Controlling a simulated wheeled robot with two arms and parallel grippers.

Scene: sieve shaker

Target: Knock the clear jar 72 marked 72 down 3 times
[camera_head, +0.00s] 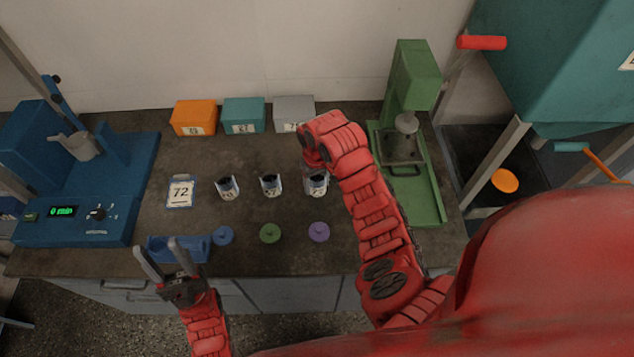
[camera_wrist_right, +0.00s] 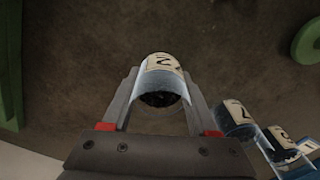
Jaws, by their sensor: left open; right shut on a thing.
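My right gripper (camera_wrist_right: 160,112) points down at the bench and is shut on a clear jar (camera_wrist_right: 164,75) with dark grains inside. The jar's pale label seems to read 72, but it is turned and partly cut off. In the head view this jar (camera_head: 316,184) is at the right end of the row, partly under my red hand. I cannot tell whether its base touches the bench. Two more labelled clear jars, the middle one (camera_head: 271,184) and the left one (camera_head: 227,187), stand beside it. A card marked 72 (camera_head: 181,191) is left of them. My left gripper (camera_head: 160,258) is open and empty near the front edge.
Blue (camera_head: 223,235), green (camera_head: 270,233) and purple (camera_head: 319,232) lids lie in front of the jars. Orange (camera_head: 194,117), teal (camera_head: 243,115) and grey (camera_head: 294,112) boxes stand behind. A blue machine (camera_head: 75,205) is left, a green press (camera_head: 412,75) right, a blue tray (camera_head: 195,250) in front.

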